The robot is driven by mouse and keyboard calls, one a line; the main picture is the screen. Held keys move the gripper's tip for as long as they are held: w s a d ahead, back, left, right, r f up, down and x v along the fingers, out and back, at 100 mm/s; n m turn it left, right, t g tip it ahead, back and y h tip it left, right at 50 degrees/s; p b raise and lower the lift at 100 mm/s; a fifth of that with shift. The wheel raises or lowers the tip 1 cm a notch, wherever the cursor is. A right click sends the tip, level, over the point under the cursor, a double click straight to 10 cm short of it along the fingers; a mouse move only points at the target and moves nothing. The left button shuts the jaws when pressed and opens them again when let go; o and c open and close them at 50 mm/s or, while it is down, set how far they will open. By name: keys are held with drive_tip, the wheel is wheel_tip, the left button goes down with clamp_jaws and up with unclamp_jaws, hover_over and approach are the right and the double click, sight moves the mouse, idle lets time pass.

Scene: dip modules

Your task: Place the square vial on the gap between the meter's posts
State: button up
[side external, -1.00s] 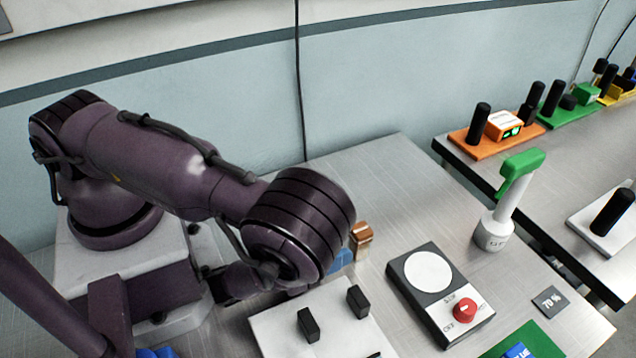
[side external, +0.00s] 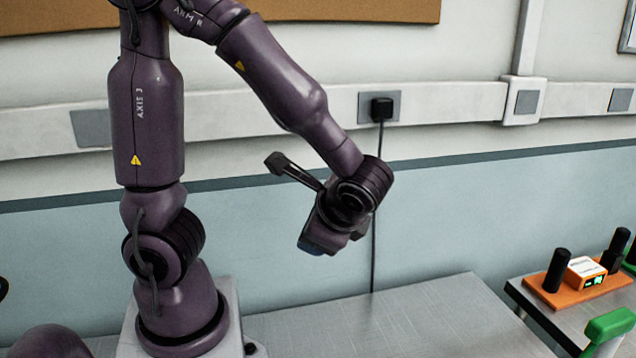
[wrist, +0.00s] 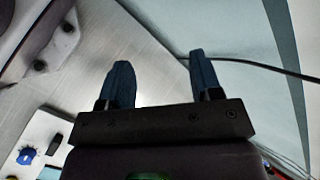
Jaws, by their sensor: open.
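My gripper (side external: 322,242) is high above the table in the side view, in front of the wall. In the wrist view my gripper's two blue fingers (wrist: 161,78) are apart with nothing between them. The square vial is not identifiable in either current view. At the lower left of the wrist view is part of a white panel (wrist: 35,127) with a blue knob (wrist: 26,156) and a dark block (wrist: 55,144); it may be the meter, but only part shows. The side view does not show this panel.
The grey table (side external: 400,320) is bare in its visible back part. A green-topped object (side external: 608,325) is cut off below. A black cable (side external: 376,200) hangs along the wall.

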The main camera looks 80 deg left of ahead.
drive_tip(key=r+n+h, duration=0.1)
drive_tip(key=s+d+r+n+t+h, duration=0.1)
drive_tip(key=h, duration=0.1)
drive_tip(key=r+n+h, duration=0.1)
drive_tip(key=shift+s+d+t+h, duration=0.15)
drive_tip(key=shift+d+t+h, duration=0.15)
drive_tip(key=shift+d, duration=0.1)
drive_tip(key=shift+o, duration=0.5)
drive_tip(key=d+r+n+t+h, duration=0.3)
drive_tip(key=r+t+h, duration=0.1)
drive_tip(key=r+t, duration=0.1)
drive_tip(key=shift+r, duration=0.75)
drive_tip(key=shift+s, duration=0.1)
